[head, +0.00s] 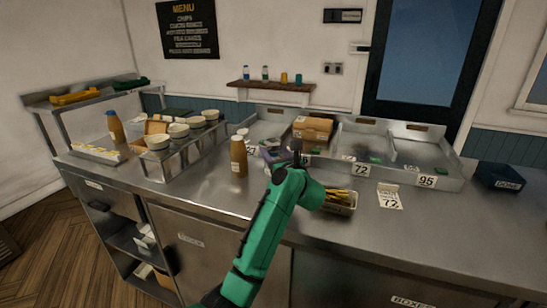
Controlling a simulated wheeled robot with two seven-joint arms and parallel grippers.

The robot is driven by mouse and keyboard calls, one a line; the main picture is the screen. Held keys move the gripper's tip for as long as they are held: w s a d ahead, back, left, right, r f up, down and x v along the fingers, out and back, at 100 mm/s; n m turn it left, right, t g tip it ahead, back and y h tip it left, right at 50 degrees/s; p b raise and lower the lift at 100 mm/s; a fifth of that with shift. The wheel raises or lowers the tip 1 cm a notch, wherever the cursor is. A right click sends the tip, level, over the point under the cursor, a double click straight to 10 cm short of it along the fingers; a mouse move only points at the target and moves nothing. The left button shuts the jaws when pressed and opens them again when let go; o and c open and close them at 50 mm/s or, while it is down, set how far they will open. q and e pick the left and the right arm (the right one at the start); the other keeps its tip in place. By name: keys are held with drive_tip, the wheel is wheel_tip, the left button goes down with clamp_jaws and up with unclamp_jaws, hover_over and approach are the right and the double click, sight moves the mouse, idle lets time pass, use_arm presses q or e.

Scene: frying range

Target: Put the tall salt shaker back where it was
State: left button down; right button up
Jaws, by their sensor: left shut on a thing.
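My left arm comes up from the bottom of the head view. Its dark gripper (296,148) is over the steel counter, near the front of the metal bins. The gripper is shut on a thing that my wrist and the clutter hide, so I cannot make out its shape. I cannot single out the tall salt shaker with certainty. Small bottles and jars stand on the wooden wall shelf (270,87), with a gap between the green-capped bottle (265,72) and the orange jar (284,78). My right gripper is not in view.
A brown bottle (239,157) stands left of my gripper. A rack with white bowls (158,142) stands left. A cardboard box (313,128) is behind.

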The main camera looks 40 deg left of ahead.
use_arm(q)
wheel_tip(320, 180, down, 2)
drive_tip(key=shift+a+f, duration=0.1)
drive_tip(key=shift+c, duration=1.7)
unclamp_jaws()
drive_tip(key=shift+o, duration=0.9)
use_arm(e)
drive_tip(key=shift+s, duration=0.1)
use_arm(q)
drive_tip(key=shift+r, duration=0.2)
drive_tip(key=b+v, duration=0.2)
drive_tip(key=v, duration=1)
drive_tip(key=shift+f+b, duration=0.2)
drive_tip(key=shift+b, duration=0.2)
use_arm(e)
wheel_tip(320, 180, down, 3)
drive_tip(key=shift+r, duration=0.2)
